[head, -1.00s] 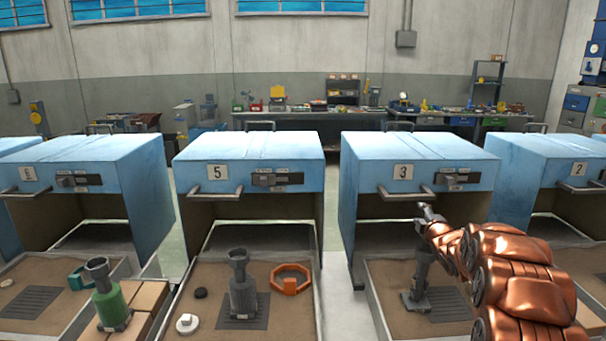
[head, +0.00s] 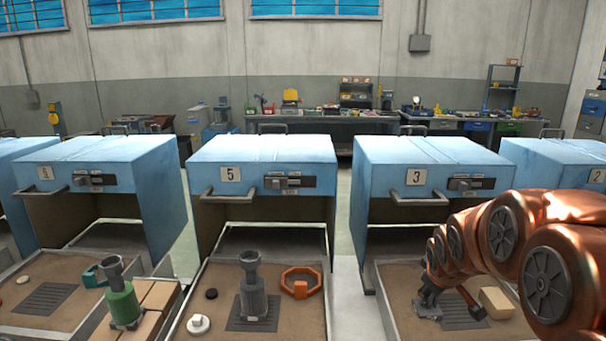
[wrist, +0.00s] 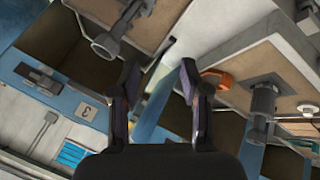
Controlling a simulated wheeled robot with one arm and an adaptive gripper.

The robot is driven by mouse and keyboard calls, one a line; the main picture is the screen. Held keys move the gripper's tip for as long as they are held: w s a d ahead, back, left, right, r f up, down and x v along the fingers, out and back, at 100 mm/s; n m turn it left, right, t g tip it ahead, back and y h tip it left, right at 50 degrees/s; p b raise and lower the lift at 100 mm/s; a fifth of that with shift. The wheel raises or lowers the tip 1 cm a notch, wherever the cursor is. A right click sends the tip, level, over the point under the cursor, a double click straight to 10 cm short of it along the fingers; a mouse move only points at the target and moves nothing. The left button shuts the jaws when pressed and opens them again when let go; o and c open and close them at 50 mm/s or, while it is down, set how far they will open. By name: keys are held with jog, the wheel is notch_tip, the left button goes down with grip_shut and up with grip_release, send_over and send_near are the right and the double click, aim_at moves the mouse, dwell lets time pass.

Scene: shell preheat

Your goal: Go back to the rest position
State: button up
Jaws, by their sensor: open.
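My gripper (wrist: 159,82) is open in the wrist view, with nothing between its two dark fingers. In the head view my copper arm reaches in from the right over the bay 3 tray (head: 388,312); I cannot make out my fingertips there. A grey flanged part (head: 428,300) stands on that tray, partly covered by the arm. It also shows at the upper left of the wrist view (wrist: 105,45), apart from my fingers.
Blue numbered boxes stand in a row, including box 5 (head: 262,150) and box 3 (head: 425,150). The tray before box 5 holds a grey shell (head: 253,290) and an orange ring (head: 300,283). A green-bodied part (head: 122,302) stands left. A tan block (head: 497,303) lies right.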

jog(key=s+a+m+g, duration=0.2)
jog(key=s+a+g, duration=0.1)
jog(key=s, duration=0.9)
jog(key=s+a+f+m+g+y, duration=0.1)
jog(key=s+a, duration=0.3)
jog(key=s, duration=0.9)
jog(key=s+a+f+m+g+y, duration=0.1)
jog(key=s+a+g, duration=0.3)
jog(key=s, duration=0.8)
jog(key=shift+s+a+f+m+g, duration=0.25)
jog(key=shift+s+a+m+g, duration=0.1)
jog(key=shift+m, duration=0.55)
